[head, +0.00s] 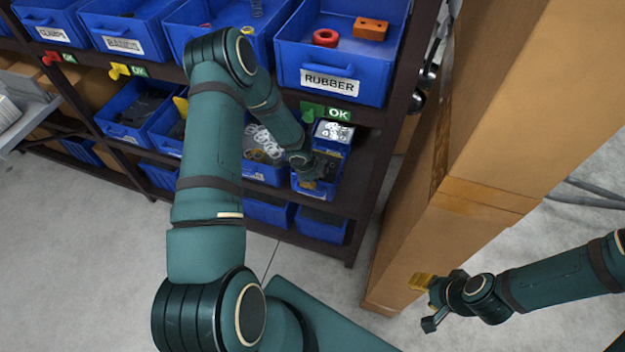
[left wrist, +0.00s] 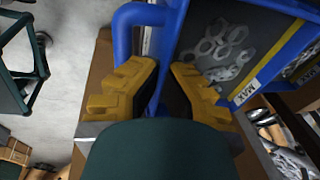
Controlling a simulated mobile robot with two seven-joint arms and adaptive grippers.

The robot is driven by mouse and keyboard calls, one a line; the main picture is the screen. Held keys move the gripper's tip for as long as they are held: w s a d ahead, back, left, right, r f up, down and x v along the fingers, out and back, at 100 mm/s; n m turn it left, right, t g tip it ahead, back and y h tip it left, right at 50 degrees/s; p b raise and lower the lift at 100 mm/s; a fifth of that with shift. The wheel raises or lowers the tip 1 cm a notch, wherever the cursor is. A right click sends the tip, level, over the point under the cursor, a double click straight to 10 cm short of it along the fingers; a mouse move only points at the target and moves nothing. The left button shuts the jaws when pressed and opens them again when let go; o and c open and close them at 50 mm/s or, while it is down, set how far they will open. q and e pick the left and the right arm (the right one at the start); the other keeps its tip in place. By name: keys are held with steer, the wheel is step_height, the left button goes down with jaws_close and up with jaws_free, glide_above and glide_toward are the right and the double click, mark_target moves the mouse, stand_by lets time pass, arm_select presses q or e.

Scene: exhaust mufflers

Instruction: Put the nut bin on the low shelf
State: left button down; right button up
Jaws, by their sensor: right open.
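The nut bin (head: 341,134) is a blue bin with pale metal nuts in it, at the right end of the lower shelf level (head: 350,200), below the green OK tag. It also shows in the left wrist view (left wrist: 172,30), with a MAX label inside. My left gripper (head: 308,170) is at its front. In the left wrist view the yellow fingers (left wrist: 163,72) are closed around a blue part of its front, with a narrow gap between them. My arm hides part of the bin, and I cannot tell whether its base rests on the shelf. My right gripper (head: 424,302) is open and empty.
Blue bins fill the upper level, including one labelled RUBBER (head: 330,62). More bins (head: 128,108) stand to the left on the lower level, and others (head: 322,225) below. A dark rack post (head: 378,190) and tall cardboard boxes (head: 480,150) stand close on the right.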

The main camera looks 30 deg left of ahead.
arm_select(q)
steer(key=shift+w+p, duration=0.3)
steer(key=shift+p, duration=0.2)
step_height(320, 180, down, 3)
steer(key=shift+s+f+b, duration=0.1)
steer(key=shift+b, duration=0.7)
steer(key=shift+f, duration=0.25)
steer(key=c, duration=1.1)
jaws_free()
steer(key=shift+c, duration=0.2)
